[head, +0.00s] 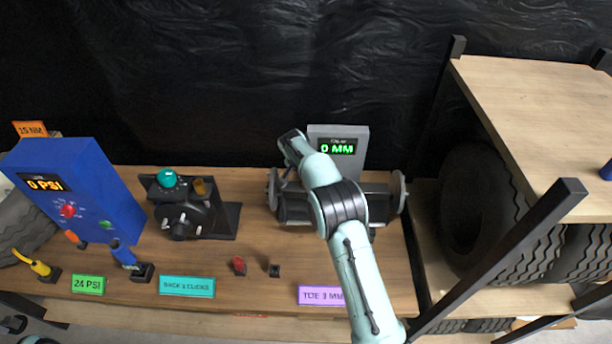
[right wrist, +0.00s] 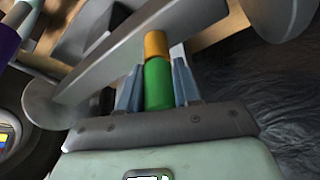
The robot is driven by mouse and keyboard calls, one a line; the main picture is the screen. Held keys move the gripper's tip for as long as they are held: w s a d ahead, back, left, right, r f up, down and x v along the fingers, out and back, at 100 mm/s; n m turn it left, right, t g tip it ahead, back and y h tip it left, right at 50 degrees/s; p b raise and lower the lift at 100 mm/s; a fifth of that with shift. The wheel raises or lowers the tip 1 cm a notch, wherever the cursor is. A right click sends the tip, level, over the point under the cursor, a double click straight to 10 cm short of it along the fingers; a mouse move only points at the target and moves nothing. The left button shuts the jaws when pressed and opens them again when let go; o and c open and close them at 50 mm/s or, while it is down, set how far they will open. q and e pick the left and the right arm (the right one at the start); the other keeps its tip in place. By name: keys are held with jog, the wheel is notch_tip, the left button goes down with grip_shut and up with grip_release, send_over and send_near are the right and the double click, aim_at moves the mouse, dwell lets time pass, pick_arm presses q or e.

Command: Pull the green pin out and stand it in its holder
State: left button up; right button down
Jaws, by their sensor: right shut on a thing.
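The green pin (right wrist: 158,84) shows in the right wrist view, with an orange upper section (right wrist: 155,45) against a grey metal bar (right wrist: 140,50). My right gripper (right wrist: 157,85) has one finger on each side of the green part and is shut on it. In the head view my right arm reaches up over the alignment rig (head: 295,208); the pin and fingertips are hidden there. A small black block with a socket (head: 274,270) stands empty on the bench front; I cannot tell whether it is the pin's holder.
The wooden bench (head: 255,235) also carries a grey display reading 0 MM (head: 338,148), a red piece (head: 239,265), a black knob fixture (head: 182,212) and a blue PSI box (head: 70,195). A shelf with tyres (head: 470,205) stands to the right.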

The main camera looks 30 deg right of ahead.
jog(key=shift+r, duration=0.2)
jog(key=shift+r+p, duration=0.6)
jog(key=shift+r, duration=2.05)
pick_arm(q)
jog(key=shift+w+r, duration=0.75)
jog(key=shift+w, duration=0.25)
